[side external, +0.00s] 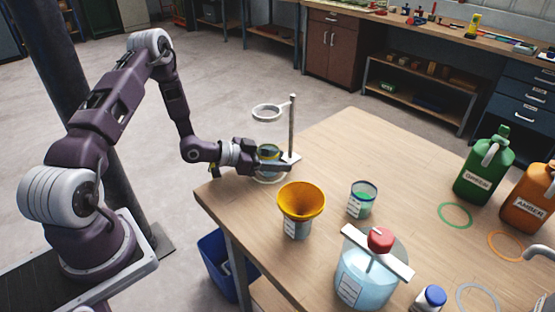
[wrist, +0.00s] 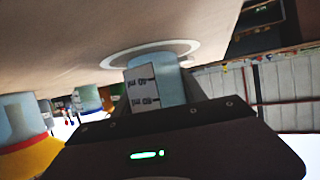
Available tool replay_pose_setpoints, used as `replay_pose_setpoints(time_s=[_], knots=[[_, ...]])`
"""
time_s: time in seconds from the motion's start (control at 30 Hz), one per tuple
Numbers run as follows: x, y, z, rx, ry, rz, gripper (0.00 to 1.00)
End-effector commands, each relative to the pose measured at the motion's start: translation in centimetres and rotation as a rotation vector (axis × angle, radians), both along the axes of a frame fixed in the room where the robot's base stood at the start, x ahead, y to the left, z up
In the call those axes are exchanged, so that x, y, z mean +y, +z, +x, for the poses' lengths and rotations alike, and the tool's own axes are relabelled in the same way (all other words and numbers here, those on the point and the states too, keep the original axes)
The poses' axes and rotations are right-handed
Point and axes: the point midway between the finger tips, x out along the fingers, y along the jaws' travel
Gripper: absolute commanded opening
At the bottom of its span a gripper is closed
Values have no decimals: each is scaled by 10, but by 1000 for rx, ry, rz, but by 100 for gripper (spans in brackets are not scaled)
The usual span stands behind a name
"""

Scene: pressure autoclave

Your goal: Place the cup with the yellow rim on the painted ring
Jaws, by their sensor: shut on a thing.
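The fingers partly hide the cup in the side view. In the wrist view the cup (wrist: 168,82) shows a white label with ml marks between the fingers, and its rim is out of sight. A white ring (wrist: 188,46) lies on the table surface beyond the cup in the wrist view. In the side view part of a pale ring (side external: 268,181) shows just below the gripper. I cannot tell whether the cup touches the table.
A stand with a post (side external: 292,125) and raised white loop (side external: 268,111) rises beside my gripper. Nearby are a yellow funnel (side external: 301,200) on a container, a blue-rimmed cup (side external: 363,200) and a red-knobbed jar (side external: 365,275). Green (side external: 455,215) and orange (side external: 505,246) rings lie by the jugs.

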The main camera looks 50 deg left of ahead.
Motion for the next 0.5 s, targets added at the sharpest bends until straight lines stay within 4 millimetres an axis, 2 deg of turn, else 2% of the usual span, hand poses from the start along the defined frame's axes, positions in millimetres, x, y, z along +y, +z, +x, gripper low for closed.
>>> replay_pose_setpoints(time_s=[0.03, 0.07, 0.13, 0.17, 0.5], knots=[[0, -2, 0, 0, 0, -1, 10], [0, -2, 0, 0, 0, -1, 55], [0, -1, 0, 0, 0, 0, 68], [0, -1, 0, 0, 0, 0, 71], [1, 3, -2, 0, 1, 1, 71]])
